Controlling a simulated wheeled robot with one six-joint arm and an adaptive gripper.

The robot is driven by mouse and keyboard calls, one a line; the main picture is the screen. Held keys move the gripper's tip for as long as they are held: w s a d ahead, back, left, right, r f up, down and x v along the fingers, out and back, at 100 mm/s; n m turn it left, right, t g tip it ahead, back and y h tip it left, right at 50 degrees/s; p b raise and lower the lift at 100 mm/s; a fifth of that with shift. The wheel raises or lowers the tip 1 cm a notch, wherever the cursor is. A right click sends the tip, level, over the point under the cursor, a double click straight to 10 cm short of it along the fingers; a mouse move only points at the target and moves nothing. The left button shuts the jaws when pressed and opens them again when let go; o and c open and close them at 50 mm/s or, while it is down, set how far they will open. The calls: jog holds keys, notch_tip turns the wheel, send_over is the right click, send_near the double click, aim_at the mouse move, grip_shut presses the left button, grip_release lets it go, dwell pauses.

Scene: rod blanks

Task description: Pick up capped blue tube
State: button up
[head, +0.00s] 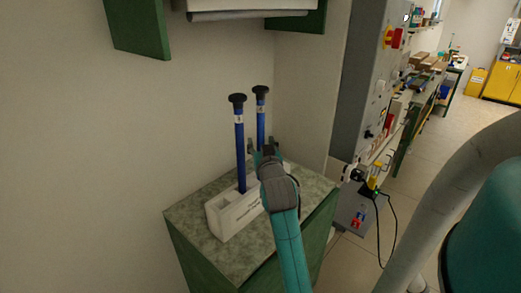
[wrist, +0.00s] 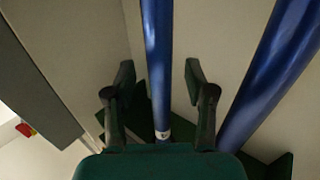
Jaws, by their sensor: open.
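Two blue tubes with flat black caps stand upright in a white holder (head: 222,219). The nearer tube (head: 240,150) is on the left, and the farther tube (head: 261,118) is on the right. My gripper (head: 263,150) is open at the farther tube, overlapping its lower part in the head view. In the wrist view, one blue tube (wrist: 158,50) runs between the open fingers of my gripper (wrist: 160,75), with gaps on both sides. The other tube (wrist: 268,78) shows at the right, outside the fingers. The caps are out of the wrist view.
The holder sits on a green cabinet with a speckled top (head: 193,205), in a wall corner. A green-sided shelf (head: 138,28) hangs above the tubes. A grey electrical cabinet (head: 362,80) stands to the right. Open floor (head: 445,165) lies beyond.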

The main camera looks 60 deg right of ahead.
jog(key=shift+x, duration=0.9)
grip_shut()
jog(key=shift+r, duration=0.15)
